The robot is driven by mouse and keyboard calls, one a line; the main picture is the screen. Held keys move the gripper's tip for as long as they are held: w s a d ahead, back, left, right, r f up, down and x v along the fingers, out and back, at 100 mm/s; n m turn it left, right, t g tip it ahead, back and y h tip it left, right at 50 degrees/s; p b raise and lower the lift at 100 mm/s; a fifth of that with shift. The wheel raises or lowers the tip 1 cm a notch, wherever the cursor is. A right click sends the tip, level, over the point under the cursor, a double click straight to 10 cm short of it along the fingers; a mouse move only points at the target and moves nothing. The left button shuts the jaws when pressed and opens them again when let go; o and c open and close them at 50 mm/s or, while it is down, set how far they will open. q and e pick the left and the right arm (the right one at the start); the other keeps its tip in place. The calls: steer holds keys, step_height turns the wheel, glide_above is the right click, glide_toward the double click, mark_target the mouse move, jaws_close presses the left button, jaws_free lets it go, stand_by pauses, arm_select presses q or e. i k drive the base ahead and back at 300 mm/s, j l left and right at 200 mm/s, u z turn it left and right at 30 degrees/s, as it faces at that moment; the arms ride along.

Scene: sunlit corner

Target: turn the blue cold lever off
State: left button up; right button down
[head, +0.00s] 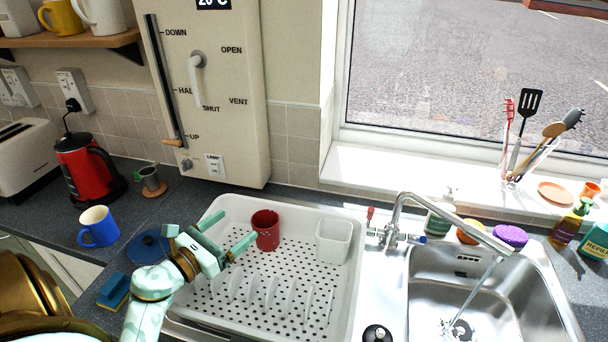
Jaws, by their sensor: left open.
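The blue cold lever (422,240) sticks out to the right from the base of the chrome tap (398,218), behind the sink. The red-tipped lever (370,213) stands up on the left side of the tap. A stream of water (487,280) falls from the spout into the sink (540,292). My left gripper (238,225) is open over the left part of the drying rack, well to the left of the tap. Its fingers point toward the red mug, with nothing seen between them. My right gripper is not in view.
A sponge and purple scrubber (510,236) lie behind the sink. A black plug (377,334) sits near the front. A blue mug (98,227) and red kettle (85,170) stand left.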

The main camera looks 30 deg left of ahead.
mark_target(414, 238)
steer(key=k, duration=1)
